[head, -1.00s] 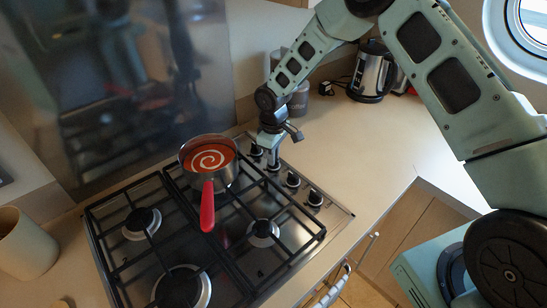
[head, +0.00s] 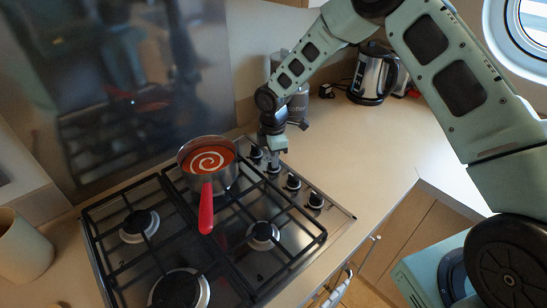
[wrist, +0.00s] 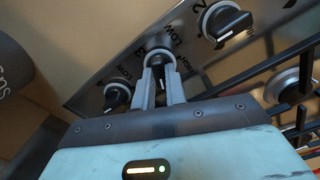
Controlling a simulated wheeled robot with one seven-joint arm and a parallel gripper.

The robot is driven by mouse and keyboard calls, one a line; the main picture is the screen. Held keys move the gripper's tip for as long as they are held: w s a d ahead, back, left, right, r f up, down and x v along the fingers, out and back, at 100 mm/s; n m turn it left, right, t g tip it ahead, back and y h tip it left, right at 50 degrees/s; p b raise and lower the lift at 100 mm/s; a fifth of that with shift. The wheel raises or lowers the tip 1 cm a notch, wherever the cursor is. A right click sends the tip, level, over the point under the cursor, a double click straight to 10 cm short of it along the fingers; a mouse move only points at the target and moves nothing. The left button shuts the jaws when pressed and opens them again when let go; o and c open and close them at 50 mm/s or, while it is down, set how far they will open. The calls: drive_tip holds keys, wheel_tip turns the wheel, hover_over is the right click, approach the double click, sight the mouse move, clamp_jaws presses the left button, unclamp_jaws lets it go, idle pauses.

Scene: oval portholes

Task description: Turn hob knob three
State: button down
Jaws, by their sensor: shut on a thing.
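The hob (head: 335,215) has a row of black knobs with silver rims along its right side. My gripper (head: 272,166) is down at the second knob from the back. In the wrist view my gripper (wrist: 160,88) has its two grey fingers shut on either side of the black grip of that knob (wrist: 158,58), which looks like hob knob three. Neighbouring knobs show on each side: one at the left (wrist: 116,96) and one at the upper right (wrist: 228,24), with a "2" printed beside it. The fingers partly hide the held knob.
A saucepan (head: 222,178) with red contents and a red handle (head: 206,208) stands on the grate, close left of my gripper. A dark canister (head: 298,105) and a kettle (head: 371,75) stand behind. The counter (head: 365,140) right of the knobs is clear.

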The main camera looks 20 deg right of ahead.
drive_tip(key=shift+n, duration=0.4)
drive_tip(key=c, duration=1.4)
unclamp_jaws()
drive_tip(key=shift+c, duration=0.2)
wheel_tip(320, 180, up, 18)
drive_tip(key=b, duration=0.4)
drive_tip(key=shift+f, duration=0.25)
drive_tip(key=shift+c, duration=0.2)
